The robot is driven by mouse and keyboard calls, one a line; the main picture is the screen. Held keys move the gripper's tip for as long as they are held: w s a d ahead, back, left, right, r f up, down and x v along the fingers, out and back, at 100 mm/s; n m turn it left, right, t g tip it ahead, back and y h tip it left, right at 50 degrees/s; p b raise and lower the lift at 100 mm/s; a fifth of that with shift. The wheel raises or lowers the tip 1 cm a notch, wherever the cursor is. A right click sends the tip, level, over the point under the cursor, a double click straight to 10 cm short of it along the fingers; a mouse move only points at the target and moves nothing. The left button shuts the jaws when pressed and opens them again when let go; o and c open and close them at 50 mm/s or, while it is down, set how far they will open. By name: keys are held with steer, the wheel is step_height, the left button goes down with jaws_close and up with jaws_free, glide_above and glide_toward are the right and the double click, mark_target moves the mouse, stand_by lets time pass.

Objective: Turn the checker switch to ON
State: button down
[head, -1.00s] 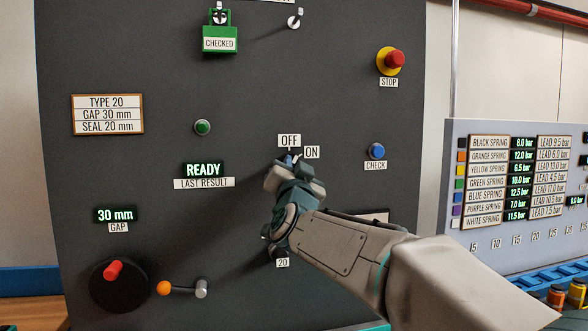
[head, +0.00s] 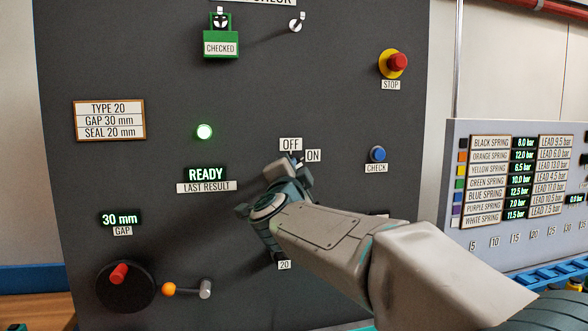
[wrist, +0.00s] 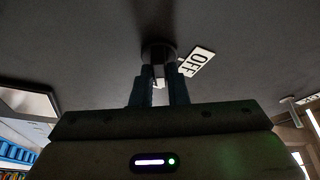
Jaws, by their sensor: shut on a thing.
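The checker switch (wrist: 158,50) is a dark round knob on the dark panel (head: 330,80). In the head view my gripper mostly hides it, just below the OFF label (head: 291,145) and left of the ON label (head: 313,156). My gripper (head: 292,162) is at the switch; in the wrist view its two fingers (wrist: 158,78) are closed on the knob's pale grip. The OFF label also shows in the wrist view (wrist: 198,61), right of the knob. Which label the switch points to is hard to tell.
The blue CHECK button (head: 378,154) is right of my gripper, and the red STOP button (head: 396,62) is above it. A dial with a red grip (head: 119,273) and an orange-knobbed lever (head: 185,290) are at lower left. The display reads READY (head: 205,174).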

stand_by(0.3)
steer(key=c, duration=1.4)
jaws_free()
steer(key=shift+c, duration=0.2)
steer(key=d+b+v, duration=0.1)
steer(key=v, duration=1.2)
steer(key=shift+s+a, duration=0.45)
steer(key=shift+a, duration=0.05)
